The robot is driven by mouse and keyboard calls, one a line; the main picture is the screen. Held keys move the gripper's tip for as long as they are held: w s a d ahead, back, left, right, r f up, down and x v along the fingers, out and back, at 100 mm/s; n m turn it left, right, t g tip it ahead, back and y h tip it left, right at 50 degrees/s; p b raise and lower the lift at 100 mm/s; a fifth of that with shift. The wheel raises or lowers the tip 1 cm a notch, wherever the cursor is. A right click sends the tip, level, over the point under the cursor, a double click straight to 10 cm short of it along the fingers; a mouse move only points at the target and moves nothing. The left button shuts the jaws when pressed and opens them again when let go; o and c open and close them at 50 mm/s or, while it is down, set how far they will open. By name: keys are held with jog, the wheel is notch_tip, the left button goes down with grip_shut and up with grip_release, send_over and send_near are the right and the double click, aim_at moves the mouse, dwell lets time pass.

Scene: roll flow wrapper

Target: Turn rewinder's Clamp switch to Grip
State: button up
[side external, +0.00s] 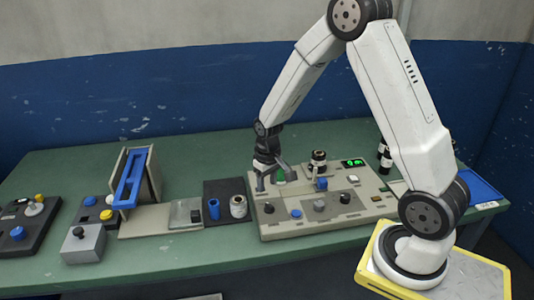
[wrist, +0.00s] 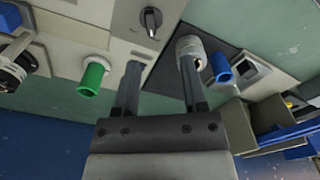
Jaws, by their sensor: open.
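A beige control panel (side external: 275,229) sits on the green bench, carrying several knobs and buttons. A black rotary knob (side external: 268,208) stands near its front left corner and also shows in the wrist view (wrist: 151,20). Its label is too small to read, so I cannot tell whether it is the Clamp switch. My gripper (side external: 275,184) is open and empty above the panel's back left part, behind that knob. In the wrist view the fingers (wrist: 160,58) point towards the panel's edge, apart from the knob. A green button (wrist: 93,78) is beside one finger.
A blue-topped stand (side external: 131,180) is further left.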

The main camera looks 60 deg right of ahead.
aim_at(268, 204)
jog(key=shift+w+d+f, duration=0.35)
jog(key=shift+d+f, duration=0.35)
jog(key=shift+d, duration=0.1)
jog(key=shift+f, duration=0.1)
jog(key=shift+f, duration=3.8)
grip_shut()
